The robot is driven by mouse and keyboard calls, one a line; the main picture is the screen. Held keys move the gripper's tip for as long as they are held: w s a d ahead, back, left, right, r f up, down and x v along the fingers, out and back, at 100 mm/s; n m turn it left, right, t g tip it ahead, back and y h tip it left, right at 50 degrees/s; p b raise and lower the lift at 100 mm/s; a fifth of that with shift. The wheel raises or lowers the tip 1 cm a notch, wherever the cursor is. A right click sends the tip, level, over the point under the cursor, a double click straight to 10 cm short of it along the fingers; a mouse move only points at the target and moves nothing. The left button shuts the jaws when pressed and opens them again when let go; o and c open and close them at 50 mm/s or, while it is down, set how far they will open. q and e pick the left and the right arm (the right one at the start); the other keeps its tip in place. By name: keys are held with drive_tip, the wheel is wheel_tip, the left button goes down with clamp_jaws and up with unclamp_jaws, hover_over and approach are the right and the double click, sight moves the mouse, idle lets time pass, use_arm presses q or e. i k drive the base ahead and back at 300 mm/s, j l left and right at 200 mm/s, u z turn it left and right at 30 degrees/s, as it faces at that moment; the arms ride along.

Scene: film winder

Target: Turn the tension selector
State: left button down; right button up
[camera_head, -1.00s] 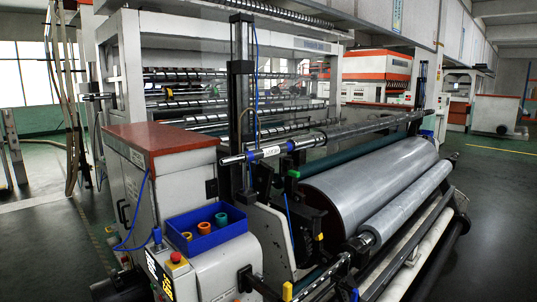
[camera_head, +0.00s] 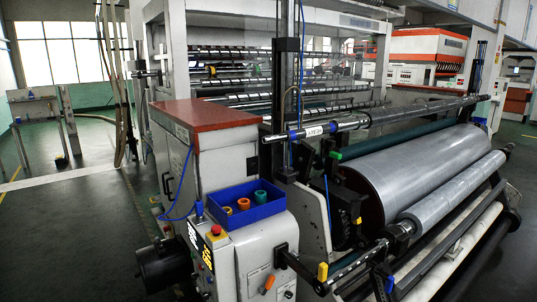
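The film winder's control panel (camera_head: 208,264) is on the front left of the machine. It has a red mushroom button (camera_head: 216,230) on a yellow base and a lit yellow display (camera_head: 207,259). Small buttons sit beside the display, too small to tell apart. An orange handle (camera_head: 268,283) shows on the white housing right of the panel. I cannot tell which control is the tension selector. Neither of my grippers is in view.
A blue tray (camera_head: 247,206) with several coloured rings sits on the housing. A black motor-like cylinder (camera_head: 163,264) juts out left of the panel. The large film roll (camera_head: 420,172) and rollers fill the right. The floor (camera_head: 70,235) at left is clear.

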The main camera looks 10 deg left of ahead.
sight(194, 276)
drive_tip(key=i+j, duration=0.1)
drive_tip(key=j, duration=3.35)
